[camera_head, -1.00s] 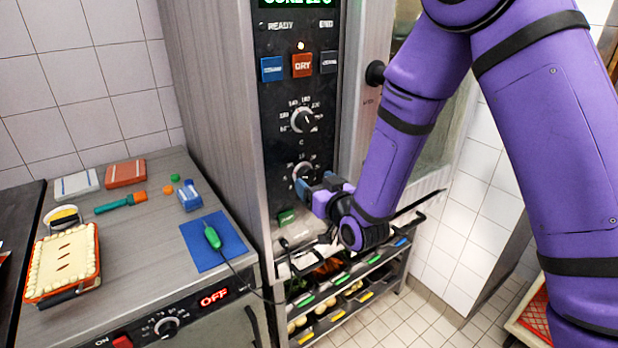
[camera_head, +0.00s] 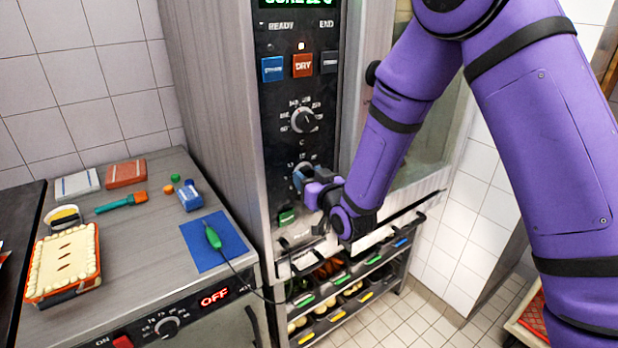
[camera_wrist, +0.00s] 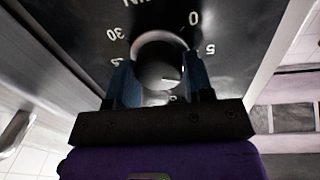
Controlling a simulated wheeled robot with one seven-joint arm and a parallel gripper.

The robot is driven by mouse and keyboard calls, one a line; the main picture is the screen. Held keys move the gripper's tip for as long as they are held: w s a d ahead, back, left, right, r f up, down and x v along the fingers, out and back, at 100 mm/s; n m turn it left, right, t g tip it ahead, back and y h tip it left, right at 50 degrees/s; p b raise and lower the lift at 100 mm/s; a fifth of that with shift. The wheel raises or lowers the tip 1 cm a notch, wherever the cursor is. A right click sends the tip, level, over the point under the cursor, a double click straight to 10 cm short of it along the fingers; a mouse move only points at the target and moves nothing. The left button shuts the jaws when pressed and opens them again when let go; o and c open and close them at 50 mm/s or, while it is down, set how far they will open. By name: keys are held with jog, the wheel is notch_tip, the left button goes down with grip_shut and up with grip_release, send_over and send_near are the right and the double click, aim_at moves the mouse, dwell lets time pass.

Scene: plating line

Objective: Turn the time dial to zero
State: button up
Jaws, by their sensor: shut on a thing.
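The time dial is the lower round knob on the oven's dark control panel (camera_head: 279,150). In the head view my gripper (camera_head: 306,177) covers most of it. A small pale mark shows on the knob's lower right, away from the 0. The lower part of the scale is partly hidden by my gripper.
The upper temperature dial (camera_head: 304,121) is just above. A green switch (camera_head: 287,217) is just below my gripper. A door handle (camera_head: 373,73) juts out at the right. Drawers (camera_head: 345,285) lie below. A counter (camera_head: 150,235) with a pie stands at the left.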

jog(key=shift+n, duration=0.4)
jog(key=shift+f+n+y, duration=0.1)
jog(key=shift+n+y, duration=0.2)
jog(key=shift+n, duration=2.9)
jog(key=shift+n+y, duration=0.3)
jog(key=shift+n, duration=2.9)
jog(key=o, duration=0.9)
jog(key=shift+a, duration=0.1)
